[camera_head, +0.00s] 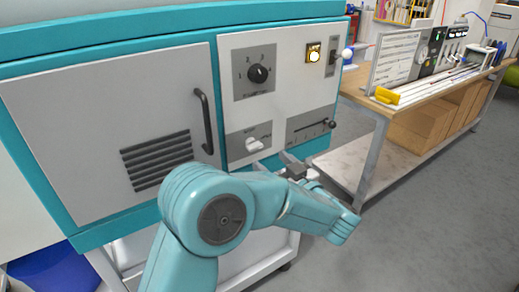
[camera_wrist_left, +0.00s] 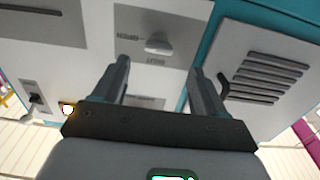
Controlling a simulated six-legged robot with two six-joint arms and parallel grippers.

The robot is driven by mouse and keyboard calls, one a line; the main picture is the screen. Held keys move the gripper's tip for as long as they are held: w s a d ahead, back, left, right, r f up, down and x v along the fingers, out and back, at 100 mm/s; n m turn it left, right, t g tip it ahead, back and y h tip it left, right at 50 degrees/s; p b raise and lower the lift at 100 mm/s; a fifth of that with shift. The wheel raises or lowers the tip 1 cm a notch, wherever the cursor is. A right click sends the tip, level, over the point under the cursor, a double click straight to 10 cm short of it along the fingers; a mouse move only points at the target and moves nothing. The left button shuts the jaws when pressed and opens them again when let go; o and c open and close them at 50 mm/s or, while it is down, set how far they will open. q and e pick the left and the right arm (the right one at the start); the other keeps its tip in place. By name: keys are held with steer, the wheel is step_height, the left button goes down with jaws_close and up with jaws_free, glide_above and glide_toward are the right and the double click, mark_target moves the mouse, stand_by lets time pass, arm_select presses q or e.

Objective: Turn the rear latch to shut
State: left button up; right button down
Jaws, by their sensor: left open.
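My left gripper (camera_head: 275,166) is just below and right of the latch in the head view. In the left wrist view my left gripper (camera_wrist_left: 160,67) is open and empty, its fingers apart and not visibly touching the latch. My right gripper is in neither view.
The panel also carries a rotary dial (camera_head: 258,73), a lit lamp (camera_head: 314,55), a toggle switch (camera_head: 333,59) and a slider lever (camera_head: 329,124). A door (camera_head: 110,120) with a dark handle (camera_head: 204,120) is to the left. A workbench (camera_head: 362,97) stands at right, with open floor before it.

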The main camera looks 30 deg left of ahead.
mark_target(257, 149)
arm_select(q)
steer(key=x, duration=0.7)
steer(key=shift+w+a, duration=0.15)
steer(key=shift+a, duration=0.05)
steer(key=c, duration=1.1)
steer(key=shift+o, duration=0.2)
